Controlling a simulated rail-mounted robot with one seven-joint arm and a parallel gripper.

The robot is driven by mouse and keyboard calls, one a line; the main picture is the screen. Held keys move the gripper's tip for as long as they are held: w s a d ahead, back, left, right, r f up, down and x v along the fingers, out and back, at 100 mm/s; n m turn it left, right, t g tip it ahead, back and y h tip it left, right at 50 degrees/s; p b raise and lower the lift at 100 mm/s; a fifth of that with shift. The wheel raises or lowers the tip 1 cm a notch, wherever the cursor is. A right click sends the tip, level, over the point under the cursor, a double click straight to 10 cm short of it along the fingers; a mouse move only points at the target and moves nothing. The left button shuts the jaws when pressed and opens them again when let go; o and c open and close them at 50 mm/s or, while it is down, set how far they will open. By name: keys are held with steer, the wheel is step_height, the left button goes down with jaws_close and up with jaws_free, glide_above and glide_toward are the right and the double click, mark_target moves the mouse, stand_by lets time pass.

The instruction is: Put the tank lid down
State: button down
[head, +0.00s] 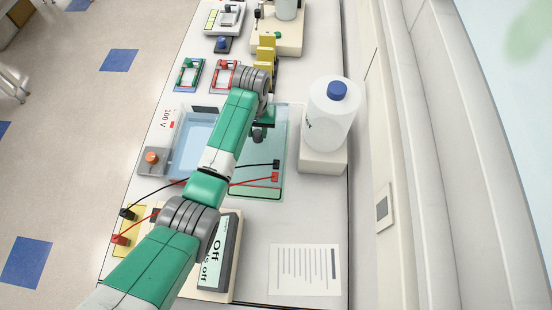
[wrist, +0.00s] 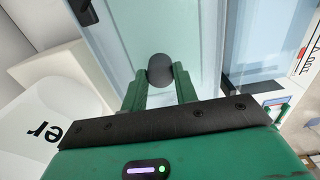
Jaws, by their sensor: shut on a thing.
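The tank lid (head: 268,155) is a clear, green-tinted panel with a dark round knob (wrist: 161,69). It is beside the tank, on its right in the head view, over the white bench. I cannot tell whether it touches the bench. My gripper (head: 262,128) is above the lid, and its green fingers (wrist: 160,76) are shut on the knob in the wrist view. The tank (head: 176,145) holds pale blue liquid and is open at the top, partly hidden by my arm. Black and red leads with plugs (head: 276,170) show at the lid's near end.
A white bottle with a blue cap (head: 332,112) stands on a pale block (head: 322,163) close to the lid's right. A power unit (head: 222,262) is at the near left, a printed sheet (head: 305,270) at the near right. Small gel racks (head: 187,75) and instruments lie beyond.

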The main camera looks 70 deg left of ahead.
mark_target(257, 139)
step_height(257, 139, down, 5)
steer(key=shift+s+a+f, duration=0.1)
steer(key=shift+s, duration=0.05)
steer(key=shift+f+b, duration=0.65)
steer(key=shift+f, duration=1.65)
steer(key=shift+f, duration=0.15)
steer(key=c, duration=1.1)
jaws_free()
step_height(257, 139, up, 12)
steer(key=shift+r+p, duration=0.15)
steer(key=shift+p, duration=0.5)
